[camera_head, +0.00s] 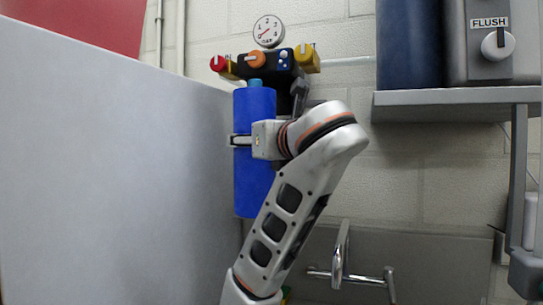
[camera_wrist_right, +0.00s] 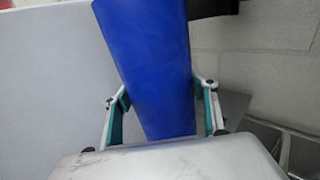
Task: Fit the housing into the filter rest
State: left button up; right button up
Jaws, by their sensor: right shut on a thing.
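The blue cylindrical housing (camera_head: 254,180) hangs upright below the filter head in the head view, with a lighter blue top (camera_head: 255,84). The filter rest is not clearly told apart; a dark bracket (camera_head: 299,90) stands just right of the housing's top. My right gripper (camera_head: 240,141) is shut around the housing's middle, one finger showing at its left side. In the right wrist view the housing (camera_wrist_right: 150,65) runs between both fingers (camera_wrist_right: 165,110). Whether the housing touches the head above it, I cannot tell. My left gripper is not in view.
The filter head (camera_head: 282,62) has red, orange and yellow knobs and a gauge (camera_head: 268,31) above it. A grey panel (camera_head: 110,170) fills the left. A shelf (camera_head: 460,97) with a flush unit (camera_head: 490,45) is at the right. A metal tap (camera_head: 341,255) is below.

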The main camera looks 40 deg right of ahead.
jog(key=w+d+f, duration=0.1)
jog(key=w+d, duration=0.3)
jog(key=d, duration=0.4)
jog(key=shift+d+f, duration=0.2)
jog(key=shift+d, duration=0.05)
jog(key=shift+f, duration=0.1)
jog(key=o, duration=1.2)
jog(key=shift+f, duration=0.15)
jog(key=o, duration=0.4)
